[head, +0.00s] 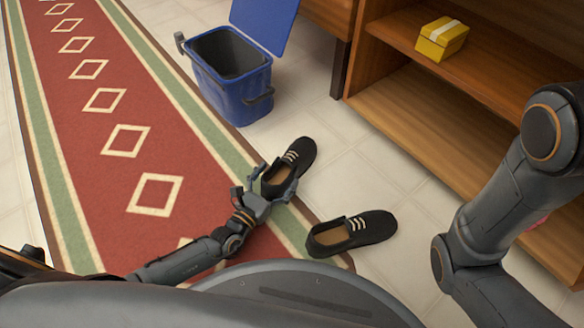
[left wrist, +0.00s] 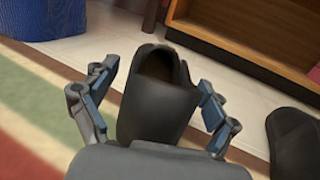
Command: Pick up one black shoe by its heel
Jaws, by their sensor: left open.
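One black shoe (head: 293,160) with pale laces lies at the edge of the runner rug, its toe pointing away from me. My left gripper (head: 272,184) is open, with its fingers on either side of the heel end of this shoe. In the left wrist view the shoe's heel (left wrist: 154,105) stands between the two open fingers of the left gripper (left wrist: 155,80), and gaps show on both sides. A second black shoe (head: 365,229) lies to the right, its toe pointing right. Part of it shows in the left wrist view (left wrist: 295,140). My right gripper is out of view.
A blue bin (head: 232,85) with its lid up stands behind the shoes. A wooden shelf unit (head: 400,110) on the right holds a yellow box (head: 441,40). A red and green runner rug (head: 105,180) covers the left floor. Pale tiles between shoes and shelf are clear.

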